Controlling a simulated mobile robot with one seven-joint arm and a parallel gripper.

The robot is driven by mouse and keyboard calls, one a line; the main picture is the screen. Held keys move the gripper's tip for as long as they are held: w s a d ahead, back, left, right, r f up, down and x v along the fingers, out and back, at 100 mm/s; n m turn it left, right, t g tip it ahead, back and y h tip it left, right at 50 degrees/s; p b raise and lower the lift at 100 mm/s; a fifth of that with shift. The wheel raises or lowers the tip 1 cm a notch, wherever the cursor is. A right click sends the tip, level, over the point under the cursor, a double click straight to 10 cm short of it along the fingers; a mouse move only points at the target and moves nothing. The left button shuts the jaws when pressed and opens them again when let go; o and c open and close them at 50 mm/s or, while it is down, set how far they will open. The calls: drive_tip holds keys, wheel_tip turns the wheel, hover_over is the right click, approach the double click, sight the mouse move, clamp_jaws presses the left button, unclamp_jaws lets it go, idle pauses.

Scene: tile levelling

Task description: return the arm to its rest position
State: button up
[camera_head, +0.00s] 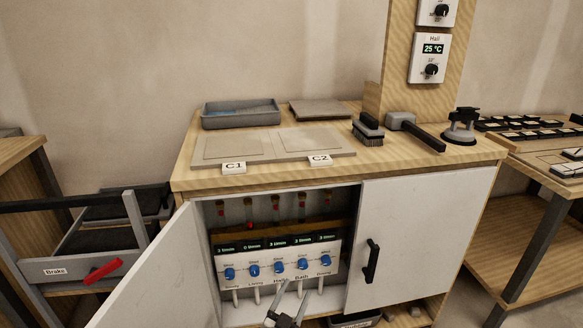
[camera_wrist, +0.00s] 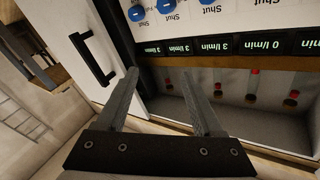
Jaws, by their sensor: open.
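My gripper (camera_head: 285,315) shows at the bottom of the head view, in front of the open cabinet and below its valve panel. In the wrist view my gripper (camera_wrist: 165,95) has its two fingers spread apart with nothing between them. The valve panel (camera_head: 277,262) has several blue knobs and small flow displays. It also shows in the wrist view (camera_wrist: 225,25), upside down, beyond the fingertips. The fingers appear apart from the knobs. Most of my arm is out of the head view.
The left cabinet door (camera_head: 160,275) stands open; the right door (camera_head: 405,240) is shut, with a black handle (camera_head: 371,261). The worktop holds a grey tray (camera_head: 240,113), tiles, a brush (camera_head: 369,130), a mallet (camera_head: 415,130) and a suction lifter (camera_head: 461,127). A cart with a red brake lever (camera_head: 103,270) is left.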

drive_tip(key=s+d+r+m+g+h, duration=0.35)
drive_tip(key=d+m+g, duration=0.25)
drive_tip(key=m, duration=0.6)
drive_tip(key=s+d+r+m+g+h, duration=0.25)
drive_tip(key=d+r+m+g, duration=0.3)
drive_tip(key=m, duration=0.65)
drive_tip(key=s+d+r+m+g+y, duration=0.25)
drive_tip(key=s+r+m, duration=0.2)
drive_tip(key=m, duration=0.55)
drive_tip(key=s+d+r+m+g+y, duration=0.25)
drive_tip(key=s+r+m+y, duration=0.2)
drive_tip(key=m, duration=0.45)
drive_tip(key=s+a+r+m+t+y+p, duration=0.1)
drive_tip(key=s+a+r+m+t+y, duration=0.15)
drive_tip(key=s+r+m, duration=0.5)
drive_tip(key=s+a+r+m+t+y, duration=0.15)
drive_tip(key=s+r+m+y, duration=0.25)
drive_tip(key=r+m, duration=0.65)
wheel_tip(320, 180, up, 23)
drive_tip(key=m+p, duration=0.2)
drive_tip(key=p, duration=2.3)
drive_tip(key=shift+s+d+t, duration=0.15)
drive_tip(key=shift+d+t, duration=0.2)
drive_tip(key=shift+d, duration=0.05)
drive_tip(key=shift+f+h, duration=0.1)
drive_tip(key=shift+h, duration=0.15)
drive_tip(key=shift+c, duration=1.4)
drive_tip(key=shift+s+a, duration=0.1)
